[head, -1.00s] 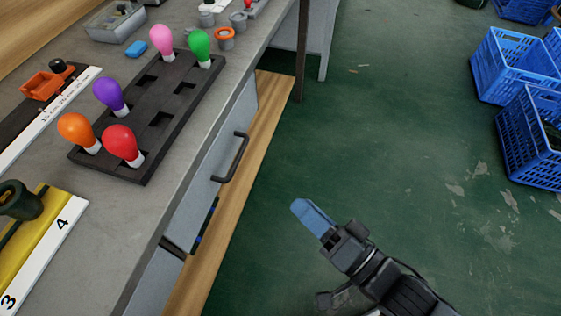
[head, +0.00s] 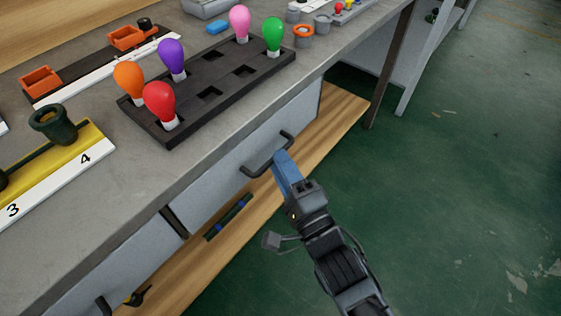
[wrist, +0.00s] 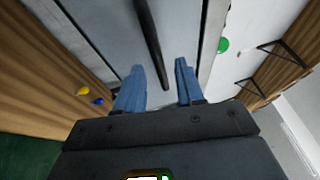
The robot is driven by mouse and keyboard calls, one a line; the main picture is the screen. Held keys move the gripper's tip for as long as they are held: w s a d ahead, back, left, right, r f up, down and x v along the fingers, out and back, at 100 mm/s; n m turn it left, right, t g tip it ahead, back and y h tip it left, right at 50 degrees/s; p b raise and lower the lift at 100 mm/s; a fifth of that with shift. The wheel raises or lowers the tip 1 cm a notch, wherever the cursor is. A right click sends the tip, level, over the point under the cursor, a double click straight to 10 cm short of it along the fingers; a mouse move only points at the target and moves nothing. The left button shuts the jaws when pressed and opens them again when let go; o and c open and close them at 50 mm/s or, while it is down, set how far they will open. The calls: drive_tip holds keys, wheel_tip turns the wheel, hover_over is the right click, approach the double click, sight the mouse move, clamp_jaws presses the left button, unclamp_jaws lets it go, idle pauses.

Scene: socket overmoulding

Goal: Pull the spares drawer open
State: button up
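A grey drawer front (head: 225,180) under the bench top has a dark bar handle (head: 258,168); the drawer looks closed. No label shows on it, so I cannot tell from the frames that it is the spares drawer. My gripper (head: 281,158) has blue fingers and is at the right part of the handle in the head view. In the wrist view my gripper (wrist: 159,78) is open, its two fingers apart. The dark handle (wrist: 148,35) runs into the space between them there. I cannot tell whether either finger touches it.
The bench top (head: 215,155) carries a black tray (head: 205,110) with several coloured bulbs. A second drawer (head: 125,265) is at the lower left. A wooden shelf (head: 335,115) lies below. The green floor (head: 460,190) to the right is clear.

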drive_tip(key=shift+x, duration=0.8)
drive_tip(key=shift+c, duration=0.5)
clamp_jaws()
drive_tip(key=shift+s, duration=0.1)
